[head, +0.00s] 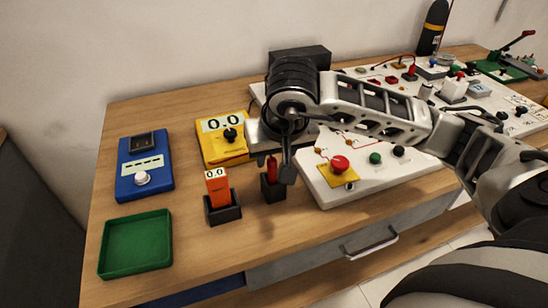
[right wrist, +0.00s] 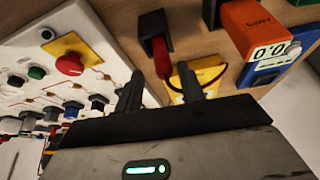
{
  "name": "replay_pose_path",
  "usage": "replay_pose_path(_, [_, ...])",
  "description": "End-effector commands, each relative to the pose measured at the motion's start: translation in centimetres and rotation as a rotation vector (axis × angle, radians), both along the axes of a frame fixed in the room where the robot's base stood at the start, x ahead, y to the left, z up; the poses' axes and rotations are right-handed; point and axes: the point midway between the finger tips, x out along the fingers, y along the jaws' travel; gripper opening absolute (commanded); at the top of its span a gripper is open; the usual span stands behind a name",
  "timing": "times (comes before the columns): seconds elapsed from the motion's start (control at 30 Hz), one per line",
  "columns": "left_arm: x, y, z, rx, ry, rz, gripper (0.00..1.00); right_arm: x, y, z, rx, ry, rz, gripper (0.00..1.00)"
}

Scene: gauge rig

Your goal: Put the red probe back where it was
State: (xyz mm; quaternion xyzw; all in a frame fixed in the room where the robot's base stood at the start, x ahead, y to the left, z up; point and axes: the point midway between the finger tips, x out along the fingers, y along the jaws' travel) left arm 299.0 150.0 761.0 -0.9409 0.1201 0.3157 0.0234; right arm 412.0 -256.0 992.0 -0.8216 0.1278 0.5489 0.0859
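The red probe (head: 271,167) stands in a small black holder (head: 273,189) near the front of the table. In the right wrist view the red probe (right wrist: 162,60) has its lower end in the black holder (right wrist: 155,27), and a thin red lead runs from it towards the yellow meter (right wrist: 206,73). My right gripper (head: 276,170) is above the holder, fingers pointing down. In the right wrist view its fingers (right wrist: 159,78) are apart, one on each side of the probe, with visible gaps. My left gripper is not in view.
A yellow meter (head: 219,146) reading 0.0 stands behind. An orange meter (head: 217,187) in a black stand is just left of the probe holder. Further left are a blue device (head: 144,167) and a green tray (head: 136,244). A white panel (head: 398,172) with buttons lies right.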

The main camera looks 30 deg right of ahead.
Motion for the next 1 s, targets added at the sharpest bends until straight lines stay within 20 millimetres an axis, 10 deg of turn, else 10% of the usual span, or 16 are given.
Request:
replay_pose_path(0.4, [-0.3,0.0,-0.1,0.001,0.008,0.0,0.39,-3.0,1.0,7.9,0.0,-0.006,0.002,0.39])
replay_pose_path(1.0, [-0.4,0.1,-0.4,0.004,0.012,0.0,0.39,-3.6,1.1,9.0,-0.001,-0.001,0.0,0.39])
